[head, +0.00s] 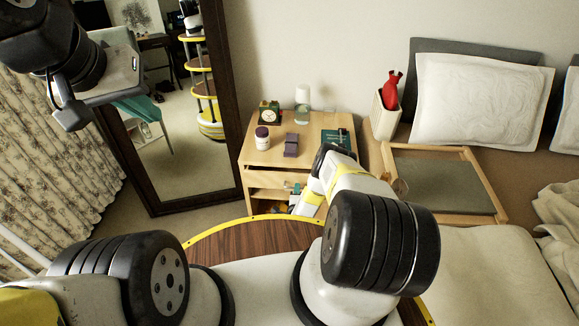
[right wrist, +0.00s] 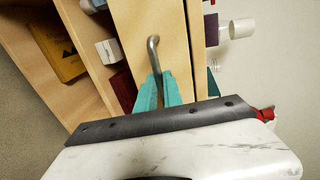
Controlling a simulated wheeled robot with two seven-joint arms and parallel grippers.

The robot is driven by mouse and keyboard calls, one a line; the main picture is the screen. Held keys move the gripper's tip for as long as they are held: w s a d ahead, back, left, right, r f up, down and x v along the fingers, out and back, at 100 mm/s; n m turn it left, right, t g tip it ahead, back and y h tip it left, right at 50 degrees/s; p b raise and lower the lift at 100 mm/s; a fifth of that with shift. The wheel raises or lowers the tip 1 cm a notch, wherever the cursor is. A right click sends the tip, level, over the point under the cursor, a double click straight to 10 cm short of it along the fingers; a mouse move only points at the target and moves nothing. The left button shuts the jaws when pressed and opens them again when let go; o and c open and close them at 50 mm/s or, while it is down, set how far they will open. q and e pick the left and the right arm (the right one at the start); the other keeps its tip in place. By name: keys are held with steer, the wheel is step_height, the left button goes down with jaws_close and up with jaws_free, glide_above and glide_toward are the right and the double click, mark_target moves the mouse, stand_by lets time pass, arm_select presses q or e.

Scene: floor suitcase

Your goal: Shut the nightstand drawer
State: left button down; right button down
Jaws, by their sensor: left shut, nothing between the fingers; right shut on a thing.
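The wooden nightstand (head: 265,154) stands against the wall in the head view. Its drawer front (right wrist: 150,18) is a pale wood panel in the right wrist view, with a bent metal handle (right wrist: 152,48). A narrow dark gap shows along the panel's edge; how far the drawer stands out is unclear. My right gripper (right wrist: 160,82) has its teal fingers shut on the handle's end. In the head view my right gripper (head: 294,188) is at the nightstand front, partly hidden by my arm. My left gripper (head: 145,110) is shut and empty, raised at the upper left.
A clock (head: 269,113), a jar (head: 262,138), a purple item (head: 291,144), a lamp (head: 302,103) and a dark book (head: 336,137) are on the nightstand top. A yellow book (right wrist: 58,48) lies in the open shelf. A mirror (head: 228,110) stands left, a bed (head: 490,262) right.

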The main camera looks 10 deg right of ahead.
stand_by(0.7)
steer(key=shift+r+x, duration=0.2)
steer(key=shift+x, duration=0.85)
steer(key=shift+r+x, duration=0.25)
steer(key=shift+x, duration=0.8)
steer(key=c, duration=1.5)
jaws_free()
steer(key=shift+w, duration=0.1)
glide_toward(298, 181)
steer(key=shift+w+d+f, duration=0.1)
steer(key=shift+w+f, duration=0.3)
steer(key=shift+w, duration=0.4)
